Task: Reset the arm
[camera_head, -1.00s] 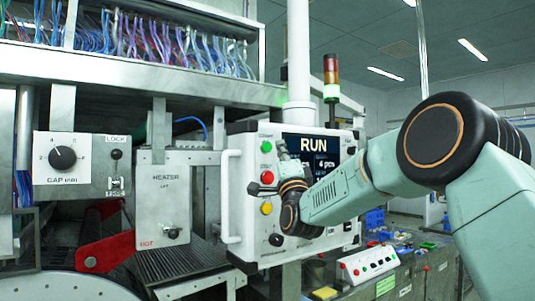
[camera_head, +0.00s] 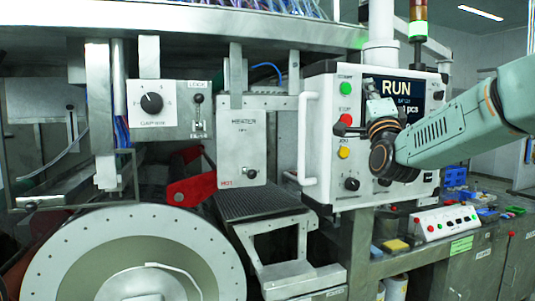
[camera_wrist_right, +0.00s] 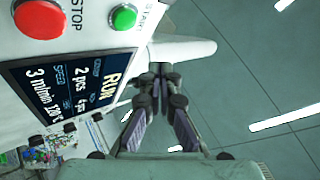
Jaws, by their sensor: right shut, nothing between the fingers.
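My right arm comes in from the right in the head view, and its gripper (camera_head: 372,112) is in front of the control panel (camera_head: 322,130). In the right wrist view the gripper (camera_wrist_right: 160,72) has its fingertips together with nothing between them. The panel's screen (camera_head: 398,90) reads RUN. A green start button (camera_head: 345,88), a red stop button (camera_head: 346,118) and a yellow button (camera_head: 343,152) are on the panel's left side. The green button (camera_wrist_right: 123,17) and red button (camera_wrist_right: 40,18) also show in the right wrist view. My left gripper is not in view.
A large drum (camera_head: 60,262) stands at the lower left. A heater box (camera_head: 236,145), a gap dial box (camera_head: 152,102) and a red lever (camera_head: 190,190) are left of the panel. A signal tower (camera_head: 418,20) stands behind it. A small button box (camera_head: 445,222) sits at the lower right.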

